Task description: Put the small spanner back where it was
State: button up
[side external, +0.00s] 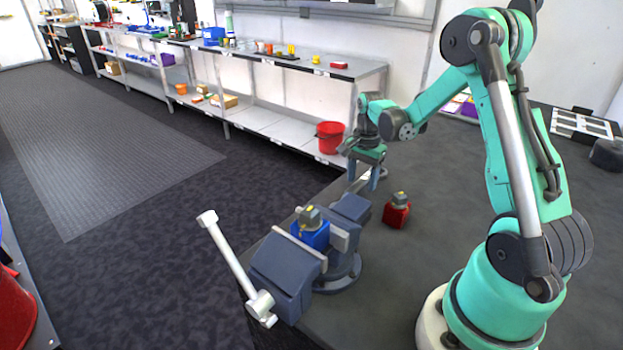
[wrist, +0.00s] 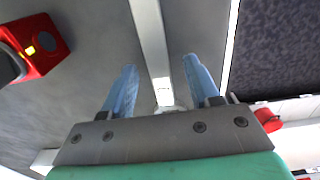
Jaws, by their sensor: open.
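My gripper (side external: 363,178) is over the dark bench top beyond the vise, fingers pointing down. In the wrist view its two blue fingers (wrist: 160,63) are apart. A long pale grey bar (wrist: 150,35) shows between and beyond them, apart from both fingers. It may be the small spanner, but I cannot tell for sure. It has a brighter end part near the gripper. In the side view the area under the gripper is mostly hidden by the fingers, with a small pale piece showing.
A grey vise (side external: 285,275) with a long pale handle (side external: 232,255) holds a blue block (side external: 312,237). A red block (side external: 397,213) stands on the bench, also in the wrist view (wrist: 50,62). A red bucket (side external: 330,137) is on the shelf rack behind.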

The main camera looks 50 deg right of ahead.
aim_at(362, 180)
notch_tip(362, 180, up, 12)
jog(key=shift+f, duration=0.2)
